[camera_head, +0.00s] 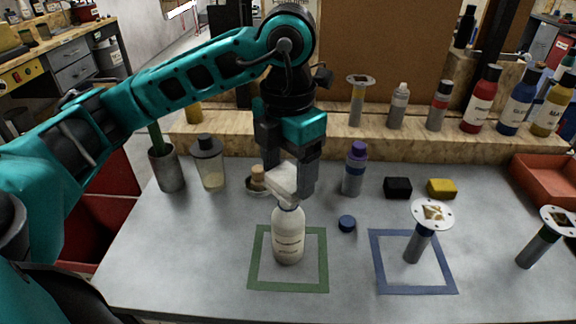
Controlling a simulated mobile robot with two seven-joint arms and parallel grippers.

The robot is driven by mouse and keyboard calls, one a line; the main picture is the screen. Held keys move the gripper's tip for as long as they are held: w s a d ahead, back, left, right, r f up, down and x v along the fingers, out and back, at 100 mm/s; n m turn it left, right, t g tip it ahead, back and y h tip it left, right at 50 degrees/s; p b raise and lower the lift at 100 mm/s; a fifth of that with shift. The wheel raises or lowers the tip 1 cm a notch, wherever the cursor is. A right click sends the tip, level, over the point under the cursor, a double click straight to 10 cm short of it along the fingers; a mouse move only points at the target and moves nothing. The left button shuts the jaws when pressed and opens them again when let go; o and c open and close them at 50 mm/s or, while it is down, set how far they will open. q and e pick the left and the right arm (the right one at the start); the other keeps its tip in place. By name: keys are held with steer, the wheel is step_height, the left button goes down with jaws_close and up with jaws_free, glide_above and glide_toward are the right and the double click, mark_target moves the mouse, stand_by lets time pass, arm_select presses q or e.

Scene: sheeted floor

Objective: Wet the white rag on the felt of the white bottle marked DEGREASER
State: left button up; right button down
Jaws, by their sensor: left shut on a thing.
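My left gripper (290,188) points down over the table and is shut on the white rag (283,178), a pale folded pad between its fingers. The white bottle (289,240) stands upright inside a green taped square (258,286). It carries dark lettering too small to read surely. The rag sits right at the bottle's top and hides the felt; I cannot tell whether they touch. My right gripper is not in view.
A blue cap (347,223) lies right of the bottle. A disc-topped post (414,248) stands in a blue taped square (382,290). A purple-capped bottle (353,175), a black block (398,188) and a yellow block (441,188) are behind. The front left table is clear.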

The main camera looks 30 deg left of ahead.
mark_target(288, 175)
arm_select(q)
steer(key=shift+f+b, duration=0.55)
steer(key=shift+b, duration=0.05)
stand_by(1.5)
steer(key=shift+r+p, duration=0.9)
steer(key=shift+r, duration=0.3)
steer(key=shift+r+p, duration=0.65)
steer(key=shift+r, duration=1.7)
steer(key=shift+s, duration=0.1)
